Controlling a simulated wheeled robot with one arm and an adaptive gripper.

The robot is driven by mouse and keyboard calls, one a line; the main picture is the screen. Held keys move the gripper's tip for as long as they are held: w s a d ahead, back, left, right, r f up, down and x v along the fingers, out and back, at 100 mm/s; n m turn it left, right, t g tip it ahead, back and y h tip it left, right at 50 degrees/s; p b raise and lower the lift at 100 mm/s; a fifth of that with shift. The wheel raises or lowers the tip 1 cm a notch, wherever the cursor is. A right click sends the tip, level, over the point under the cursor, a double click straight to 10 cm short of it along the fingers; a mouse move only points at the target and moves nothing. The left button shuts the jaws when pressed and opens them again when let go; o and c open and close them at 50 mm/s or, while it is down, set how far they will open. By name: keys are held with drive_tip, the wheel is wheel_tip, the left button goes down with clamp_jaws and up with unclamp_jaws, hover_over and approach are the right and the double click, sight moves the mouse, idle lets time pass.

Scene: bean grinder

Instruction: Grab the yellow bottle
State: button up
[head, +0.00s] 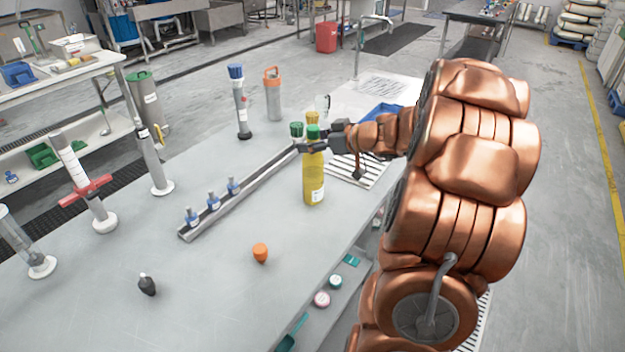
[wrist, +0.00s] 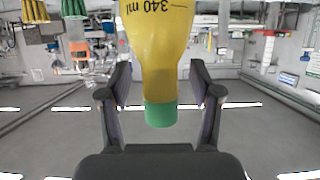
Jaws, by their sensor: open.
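The yellow bottle (head: 314,178) with a green cap stands upright on the grey table, near its right edge. It also shows in the wrist view (wrist: 160,50), upside down, with its cap and neck between the two fingers. My gripper (head: 312,147) is at the height of the bottle's upper part, just below the cap. In the wrist view my gripper (wrist: 158,75) is open, with a visible gap on each side of the bottle. The bottle's far side is hidden.
A green-capped bottle (head: 296,130) and a yellow-capped one (head: 312,118) stand close behind. A metal rail (head: 250,186) with several small blue-capped bottles runs to the left. An orange stopper (head: 260,252) and a dark small bottle (head: 147,285) stand in front. The front table is mostly clear.

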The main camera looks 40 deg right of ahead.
clamp_jaws()
idle(0.4)
